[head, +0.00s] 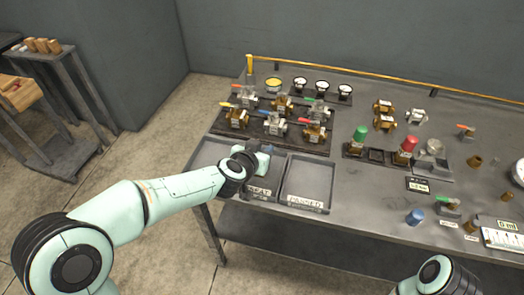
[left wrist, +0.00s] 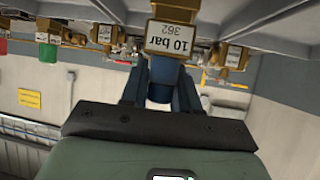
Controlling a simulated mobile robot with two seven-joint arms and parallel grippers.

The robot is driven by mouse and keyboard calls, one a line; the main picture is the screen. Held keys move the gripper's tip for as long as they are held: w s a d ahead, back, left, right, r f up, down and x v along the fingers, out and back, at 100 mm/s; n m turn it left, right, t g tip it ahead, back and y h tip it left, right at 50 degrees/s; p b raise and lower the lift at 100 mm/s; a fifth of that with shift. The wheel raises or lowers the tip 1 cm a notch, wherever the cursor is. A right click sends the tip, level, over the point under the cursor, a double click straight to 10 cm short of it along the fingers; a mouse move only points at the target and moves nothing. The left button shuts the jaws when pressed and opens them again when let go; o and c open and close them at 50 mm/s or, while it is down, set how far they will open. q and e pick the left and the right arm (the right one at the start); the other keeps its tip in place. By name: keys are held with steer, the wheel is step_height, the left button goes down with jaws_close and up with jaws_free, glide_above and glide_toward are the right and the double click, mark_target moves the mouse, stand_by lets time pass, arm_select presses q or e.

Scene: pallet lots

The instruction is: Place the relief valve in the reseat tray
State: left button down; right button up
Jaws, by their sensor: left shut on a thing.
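My left gripper (head: 262,153) reaches over the back part of the middle tray at the bench's front left. In the left wrist view its blue fingers (left wrist: 161,75) are shut on a brass relief valve (left wrist: 170,40) with a white tag reading "10 bar 362". In the head view the gripper hides the valve, and I cannot tell its height above the tray. The reseat tray (head: 270,177) is the middle one; its front label, partly covered by my arm, ends in "SEAT". My right arm shows only at the bottom right, with its gripper out of view.
The passed tray (head: 308,182) lies just right, and another tray (head: 209,154) lies left. Behind them stands a dark rack (head: 225,130) with several valves. A block with green and red-topped fittings (head: 377,155) stands to the right.

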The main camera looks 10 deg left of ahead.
arm_select(q)
steer(key=shift+f, duration=0.15)
steer(key=c, duration=0.8)
jaws_free()
steer(key=shift+c, duration=0.2)
steer(key=shift+r, duration=0.3)
steer(key=p+v, duration=0.3)
steer(key=v, duration=0.9)
steer(key=shift+f+p, duration=0.15)
steer(key=shift+p, duration=0.2)
